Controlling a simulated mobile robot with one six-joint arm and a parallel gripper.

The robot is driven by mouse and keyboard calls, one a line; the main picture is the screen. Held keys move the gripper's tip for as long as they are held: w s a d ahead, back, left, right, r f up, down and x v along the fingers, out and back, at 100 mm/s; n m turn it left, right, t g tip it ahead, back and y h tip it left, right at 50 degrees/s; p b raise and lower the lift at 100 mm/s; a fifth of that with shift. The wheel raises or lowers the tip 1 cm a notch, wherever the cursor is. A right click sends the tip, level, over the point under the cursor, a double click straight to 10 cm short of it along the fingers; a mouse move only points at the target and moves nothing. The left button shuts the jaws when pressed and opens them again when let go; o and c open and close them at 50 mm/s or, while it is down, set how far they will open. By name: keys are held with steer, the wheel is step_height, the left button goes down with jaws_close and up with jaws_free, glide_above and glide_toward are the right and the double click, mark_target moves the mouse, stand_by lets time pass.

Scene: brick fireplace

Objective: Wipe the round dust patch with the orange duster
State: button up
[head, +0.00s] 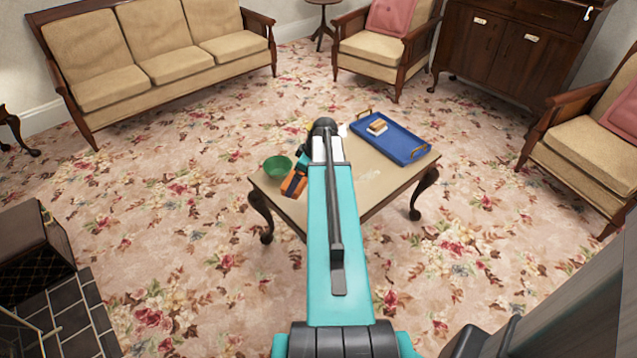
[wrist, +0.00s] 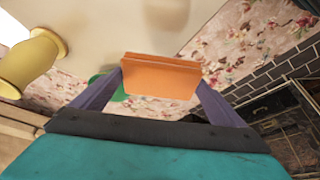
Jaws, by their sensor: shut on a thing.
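The orange duster (head: 293,185) is a small block at the table's left front part in the head view. It also shows in the wrist view (wrist: 160,77), between the two dark fingers of my gripper (wrist: 160,84). My gripper is shut on it. A faint pale patch (head: 370,175) lies on the tabletop to the right of my arm, apart from the duster; its full outline is hard to make out. The low wooden table (head: 345,204) is partly hidden by my arm. I cannot tell whether the duster touches the tabletop.
A green bowl (head: 277,168) stands left of the duster. A blue tray (head: 402,146) with a small stack of books (head: 377,126) lies at the table's right back. Sofa (head: 160,50) and armchairs stand well away.

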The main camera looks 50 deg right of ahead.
steer(key=s+d+f, duration=0.3)
steer(key=s+d, duration=0.1)
steer(key=shift+f, duration=0.25)
steer(key=shift+s+f, duration=0.1)
